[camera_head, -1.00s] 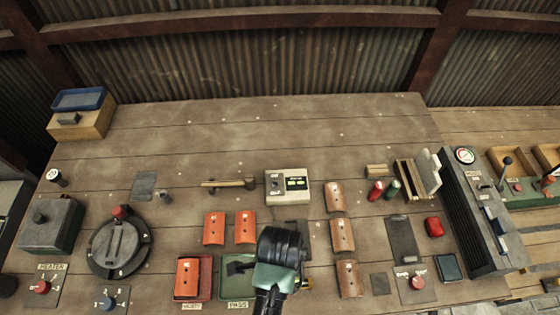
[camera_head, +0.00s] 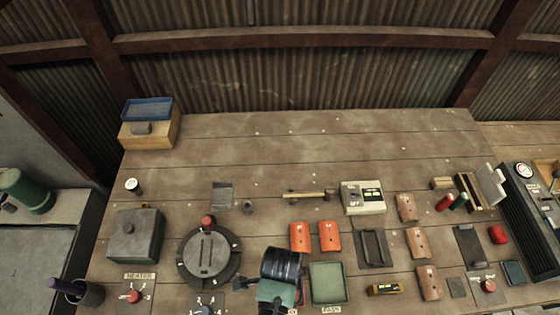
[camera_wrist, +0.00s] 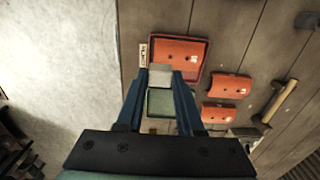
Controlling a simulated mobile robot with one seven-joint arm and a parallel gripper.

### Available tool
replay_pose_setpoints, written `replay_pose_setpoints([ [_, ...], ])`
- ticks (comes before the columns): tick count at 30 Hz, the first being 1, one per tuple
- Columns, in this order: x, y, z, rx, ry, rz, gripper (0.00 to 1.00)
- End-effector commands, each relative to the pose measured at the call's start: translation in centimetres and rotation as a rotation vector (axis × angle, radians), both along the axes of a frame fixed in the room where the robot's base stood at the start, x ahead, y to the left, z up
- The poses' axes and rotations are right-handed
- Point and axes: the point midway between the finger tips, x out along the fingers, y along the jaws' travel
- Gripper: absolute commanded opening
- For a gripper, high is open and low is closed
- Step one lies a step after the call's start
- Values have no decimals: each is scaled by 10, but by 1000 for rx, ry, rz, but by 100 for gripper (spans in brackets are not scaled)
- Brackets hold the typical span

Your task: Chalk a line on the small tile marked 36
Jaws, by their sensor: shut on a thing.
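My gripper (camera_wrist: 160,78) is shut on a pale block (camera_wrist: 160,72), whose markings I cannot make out. The block is held above the bench, in line with the near edge of a red tray holding an orange tile (camera_wrist: 180,50). Two more orange tiles lie side by side on the bench, one (camera_head: 301,237) left of the other (camera_head: 329,236); both show in the wrist view (camera_wrist: 230,86). Numbers on the tiles are too small to read. In the head view my arm hides the red tray and my fingertips.
An empty green tray (camera_head: 327,284) is just right of my arm. A hammer (camera_head: 308,195) lies behind the orange tiles. A round dial fixture (camera_head: 208,257) is to the left.

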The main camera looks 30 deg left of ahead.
Motion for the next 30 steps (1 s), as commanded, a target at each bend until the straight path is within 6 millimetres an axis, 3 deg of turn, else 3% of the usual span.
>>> replay_pose_setpoints([
  [21, 0, 0, -55, 0, 0, 0, 0],
  [30, 0, 0, -57, 0, 0, 0, 0],
])
